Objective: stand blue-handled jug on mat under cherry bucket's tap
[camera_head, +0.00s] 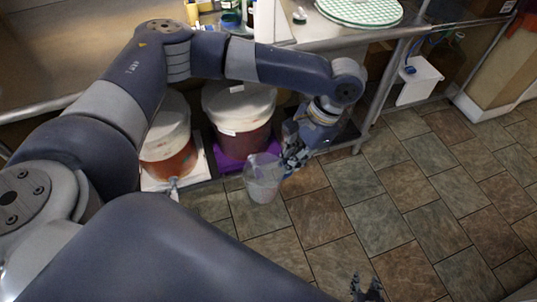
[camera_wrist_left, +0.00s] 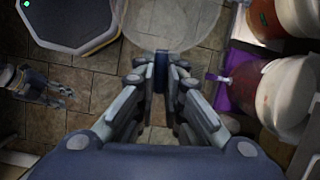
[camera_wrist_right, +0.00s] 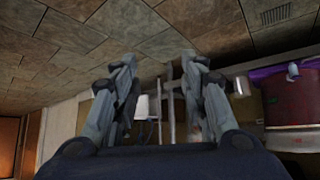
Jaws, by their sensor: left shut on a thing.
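My left gripper (camera_head: 294,152) is shut on the blue handle (camera_wrist_left: 161,72) of a clear jug. The jug (camera_head: 263,180) hangs over the tiled floor, in front of the dark-red bucket (camera_head: 243,143) with a white lid. That bucket stands on a purple mat (camera_head: 207,167), also in the left wrist view (camera_wrist_left: 231,93); the jug is apart from it. An orange-red bucket (camera_head: 168,166) stands to the left on a white mat (camera_head: 157,187). No readable label tells which bucket is cherry. My right gripper (camera_head: 366,289) is open and empty, low over the floor.
A metal-legged counter (camera_head: 300,35) stands above and behind the buckets, with a green checked round mat (camera_head: 360,10) and bottles on top. A white box (camera_head: 418,82) is at the right. The tiled floor (camera_head: 400,190) in front is clear.

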